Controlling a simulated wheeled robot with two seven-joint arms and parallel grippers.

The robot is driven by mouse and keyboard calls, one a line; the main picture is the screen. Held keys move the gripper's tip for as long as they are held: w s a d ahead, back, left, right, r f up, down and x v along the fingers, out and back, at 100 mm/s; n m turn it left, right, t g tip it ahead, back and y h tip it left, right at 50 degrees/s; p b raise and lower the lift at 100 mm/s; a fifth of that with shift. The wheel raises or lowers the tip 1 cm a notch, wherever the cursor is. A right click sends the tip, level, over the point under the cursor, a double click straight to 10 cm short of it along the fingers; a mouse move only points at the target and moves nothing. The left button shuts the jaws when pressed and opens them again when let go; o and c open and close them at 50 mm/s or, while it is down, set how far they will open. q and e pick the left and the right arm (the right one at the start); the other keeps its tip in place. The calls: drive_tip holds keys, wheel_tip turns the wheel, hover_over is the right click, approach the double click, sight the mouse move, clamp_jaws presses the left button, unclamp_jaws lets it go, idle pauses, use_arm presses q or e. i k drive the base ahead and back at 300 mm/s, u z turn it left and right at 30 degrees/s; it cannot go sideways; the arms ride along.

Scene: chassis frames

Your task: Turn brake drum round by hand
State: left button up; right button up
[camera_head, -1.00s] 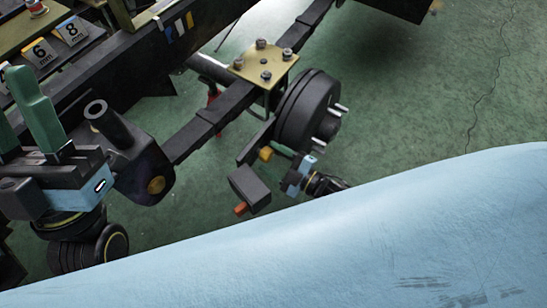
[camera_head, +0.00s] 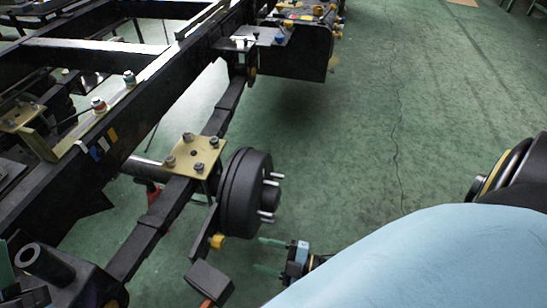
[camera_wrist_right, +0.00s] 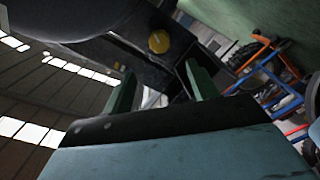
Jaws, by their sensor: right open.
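The dark brake drum (camera_head: 243,190) stands upright on the axle end in the head view, with bright studs on its right face. My right gripper (camera_head: 267,256) is low and just right of the drum, with its two green fingers apart and pointing left. It looks empty and clear of the drum. In the right wrist view the fingers of my right gripper (camera_wrist_right: 162,92) are spread, with a yellow knob (camera_wrist_right: 158,41) beyond them. A dark round shape at the top left there is probably the drum. Only a green sliver of my left gripper seems to show at the lower left.
A brass plate (camera_head: 194,155) with bolts sits on the leaf spring left of the drum. A yellow knob (camera_head: 217,242) and a dark block (camera_head: 209,282) are below the drum. The chassis rail (camera_head: 105,135) runs along the left.

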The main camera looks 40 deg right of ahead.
sight(251, 197)
drive_tip(key=k, duration=1.55)
